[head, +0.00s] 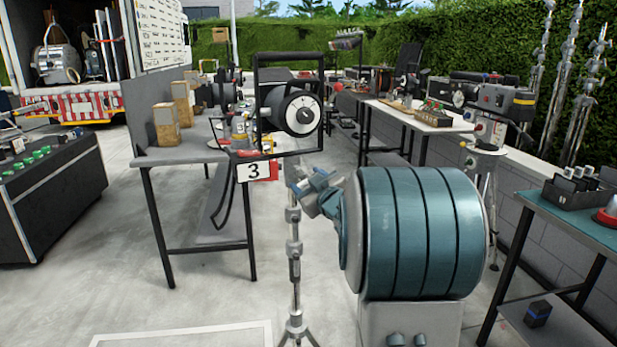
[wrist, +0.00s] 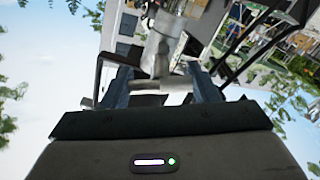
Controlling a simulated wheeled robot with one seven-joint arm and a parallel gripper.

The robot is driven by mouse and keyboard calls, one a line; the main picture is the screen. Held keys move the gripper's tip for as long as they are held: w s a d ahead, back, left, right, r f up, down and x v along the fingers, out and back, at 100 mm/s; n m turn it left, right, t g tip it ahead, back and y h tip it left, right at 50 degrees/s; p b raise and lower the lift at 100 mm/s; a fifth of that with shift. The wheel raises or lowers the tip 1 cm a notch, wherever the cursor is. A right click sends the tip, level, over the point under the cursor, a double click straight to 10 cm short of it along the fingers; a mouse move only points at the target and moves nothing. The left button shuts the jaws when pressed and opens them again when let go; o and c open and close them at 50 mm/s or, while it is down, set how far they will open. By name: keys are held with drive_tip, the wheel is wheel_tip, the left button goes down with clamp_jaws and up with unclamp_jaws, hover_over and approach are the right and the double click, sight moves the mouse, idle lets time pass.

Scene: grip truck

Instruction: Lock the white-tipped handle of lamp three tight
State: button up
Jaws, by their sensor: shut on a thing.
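Lamp three (head: 300,112) is a dark round lamp with a white-and-black dial-like face, hung in a black square yoke. Its white sign (head: 254,172) with a black 3 hangs just below, on a metal stand (head: 294,245). My gripper (head: 313,185) is at the top of that stand, right of the sign and below the lamp. In the wrist view my gripper (wrist: 160,88) has its two fingers on either side of a short pale handle (wrist: 176,98) in front of a grey metal post (wrist: 160,45). It is shut on the handle; the white tip cannot be clearly told apart.
A grey table (head: 200,155) with wooden blocks stands behind left of the stand. A dark console (head: 50,195) is at far left. A white-topped table (head: 420,118) with gear stands behind right, and a teal-topped table (head: 570,215) at right. Floor at front left is clear.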

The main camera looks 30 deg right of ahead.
drive_tip(key=shift+m+p, duration=0.5)
drive_tip(key=shift+m, duration=0.8)
drive_tip(key=o, duration=1)
drive_tip(key=s, duration=1.4)
drive_tip(key=shift+w, duration=0.1)
